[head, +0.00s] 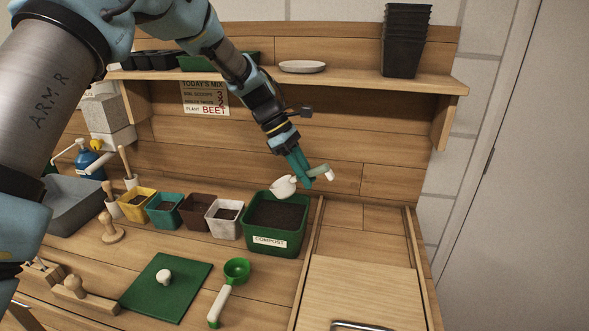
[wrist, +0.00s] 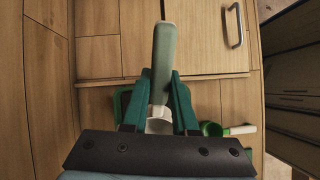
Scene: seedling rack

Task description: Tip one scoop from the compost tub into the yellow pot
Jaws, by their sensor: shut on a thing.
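My gripper (head: 305,178) is shut on the handle of a white scoop (head: 283,187), above the back of the compost tub. In the wrist view the pale handle (wrist: 163,55) sits between the teal fingers of my gripper (wrist: 160,85), with the white bowl (wrist: 160,122) partly hidden behind them. I cannot tell whether the bowl holds compost. The green compost tub (head: 262,241), labelled COMPOST, holds dark compost. The yellow pot (head: 137,212) stands at the left end of the pot row, with dark material inside.
Teal (head: 163,217), brown (head: 195,221) and white (head: 225,229) pots stand between the yellow pot and tub. A green scoop (head: 235,272) lies in front. A green mat (head: 150,295) bears a pale knob. A shelf (head: 340,82) runs above; a grey tray (head: 72,205) is left.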

